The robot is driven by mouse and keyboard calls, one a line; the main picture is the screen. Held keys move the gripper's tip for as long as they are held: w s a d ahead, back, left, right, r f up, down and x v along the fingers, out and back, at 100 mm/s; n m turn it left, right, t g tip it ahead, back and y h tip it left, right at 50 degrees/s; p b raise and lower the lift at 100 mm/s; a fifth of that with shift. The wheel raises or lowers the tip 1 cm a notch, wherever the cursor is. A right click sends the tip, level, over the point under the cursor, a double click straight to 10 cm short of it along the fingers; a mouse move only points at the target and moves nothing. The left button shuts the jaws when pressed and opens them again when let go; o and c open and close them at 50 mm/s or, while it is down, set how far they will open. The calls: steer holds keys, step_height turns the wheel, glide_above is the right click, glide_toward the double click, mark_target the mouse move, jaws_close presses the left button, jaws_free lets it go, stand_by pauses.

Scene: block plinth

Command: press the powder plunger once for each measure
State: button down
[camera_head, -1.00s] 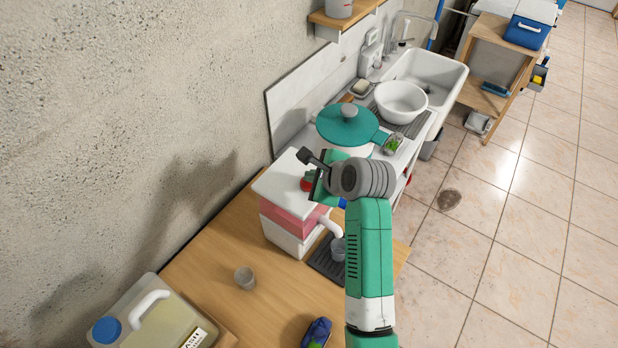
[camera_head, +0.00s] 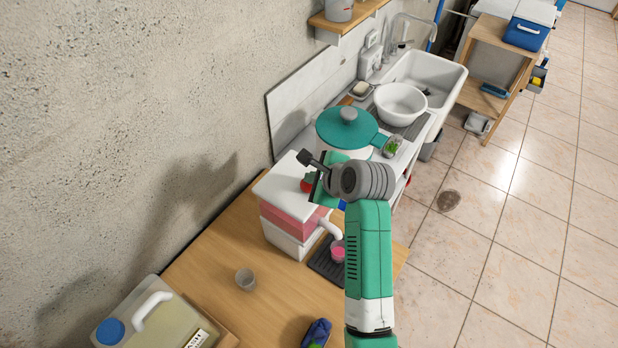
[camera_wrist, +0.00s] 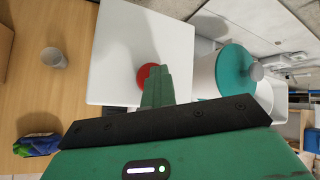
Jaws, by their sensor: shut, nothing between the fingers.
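The powder dispenser (camera_head: 285,215) is a white box with a pink band, standing on the wooden table. Its red plunger (camera_head: 306,185) is on the top; it also shows in the wrist view (camera_wrist: 145,77), partly hidden by my fingers. My gripper (camera_wrist: 154,76) is shut and empty, its tips over the plunger; I cannot tell whether they touch it. The white spout (camera_head: 330,228) points down over a cup (camera_head: 338,257) on a dark ribbed mat (camera_head: 322,263). Pink powder shows in this cup.
Another small grey cup (camera_head: 245,279) stands on the table (camera_head: 205,262). A jug with a blue cap (camera_head: 110,331) and a blue-green bundle (camera_head: 317,333) are near the front. A teal-lidded pot (camera_head: 347,128) stands just behind the dispenser.

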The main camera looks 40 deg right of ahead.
steer(key=shift+r+p, duration=0.55)
steer(key=shift+r, duration=0.15)
steer(key=shift+r, duration=0.1)
step_height(320, 180, up, 5)
steer(key=p, duration=0.5)
steer(key=shift+p, duration=0.3)
